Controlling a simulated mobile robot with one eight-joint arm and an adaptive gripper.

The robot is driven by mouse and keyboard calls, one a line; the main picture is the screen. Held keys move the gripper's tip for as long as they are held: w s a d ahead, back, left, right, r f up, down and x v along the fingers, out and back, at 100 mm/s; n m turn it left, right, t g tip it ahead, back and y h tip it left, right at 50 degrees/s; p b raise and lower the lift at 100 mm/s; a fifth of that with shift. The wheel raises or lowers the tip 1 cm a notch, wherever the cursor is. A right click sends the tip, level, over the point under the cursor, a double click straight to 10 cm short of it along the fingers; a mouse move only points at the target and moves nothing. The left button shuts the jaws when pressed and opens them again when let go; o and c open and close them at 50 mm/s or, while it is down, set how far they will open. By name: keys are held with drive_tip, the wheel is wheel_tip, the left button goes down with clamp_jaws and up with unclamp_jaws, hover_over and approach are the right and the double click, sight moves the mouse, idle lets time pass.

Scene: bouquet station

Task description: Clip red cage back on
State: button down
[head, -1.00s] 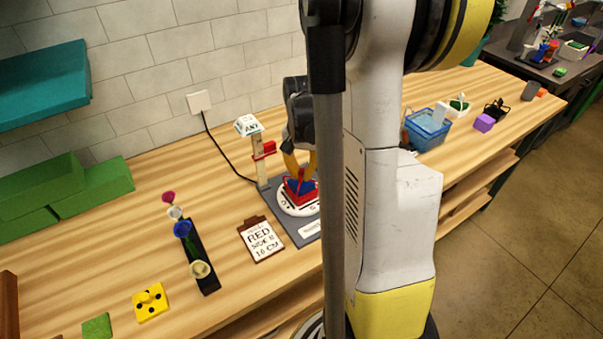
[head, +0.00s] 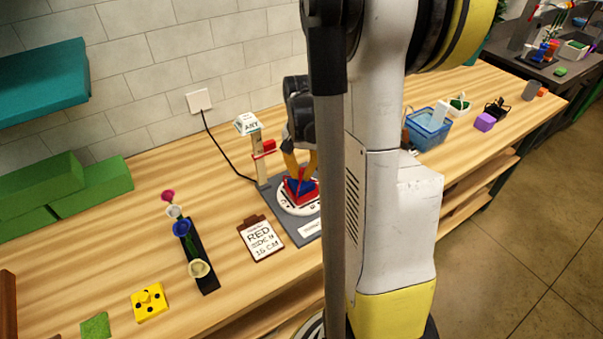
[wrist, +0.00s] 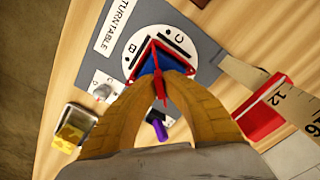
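The red cage (wrist: 133,60) is a three-sided frame with a thin upright in the middle. It sits around a blue block (wrist: 149,65) on the white turntable disc (wrist: 180,41); the cage also shows in the head view (head: 289,191). My gripper (wrist: 160,78) is over the cage, its yellow fingers closing in on the red upright from both sides. It looks shut on that upright. The fingers hide part of the cage, so I cannot tell whether it is fully seated. In the head view my gripper (head: 299,175) points down at the cage.
A wooden gauge post (head: 260,166) with a red slider stands left of the turntable, close to my gripper. A card reading "RED SIDE" (head: 261,239) lies in front. A black flower rack (head: 206,272) stands further left. A blue basket (head: 428,130) is to the right.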

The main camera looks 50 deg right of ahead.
drive_tip(key=c, duration=1)
unclamp_jaws()
drive_tip(key=shift+r+p, duration=1.55)
drive_tip(key=shift+r, duration=0.75)
clamp_jaws()
